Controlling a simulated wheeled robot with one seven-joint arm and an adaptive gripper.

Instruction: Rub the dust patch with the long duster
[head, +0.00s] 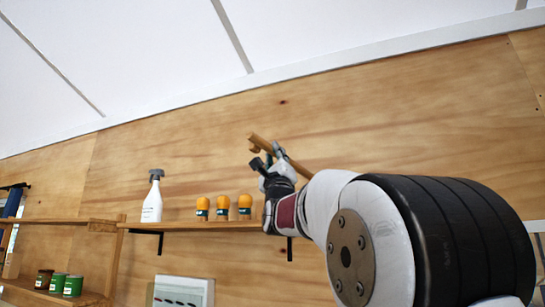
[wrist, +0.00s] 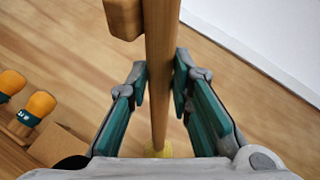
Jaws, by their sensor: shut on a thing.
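The long duster shows in the wrist view as a wooden stick (wrist: 162,50) with a wooden block (wrist: 125,18) at its near end. The stick runs between the fingers of my gripper (wrist: 160,85), which is shut on it. A small yellowish thing (wrist: 158,151) shows at the stick's far end, partly hidden by my gripper. In the head view the duster (head: 262,142) slants down to the right through my gripper (head: 272,165), in front of the plywood wall and above the shelf's right end. I cannot make out a dust patch in either view.
A wall shelf (head: 185,226) carries a white spray bottle (head: 153,200) and three orange-topped jars (head: 223,207). Lower left, a wooden rack (head: 62,222) holds cans (head: 73,286). A white panel (head: 183,291) hangs below the shelf. The wall above the shelf is clear.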

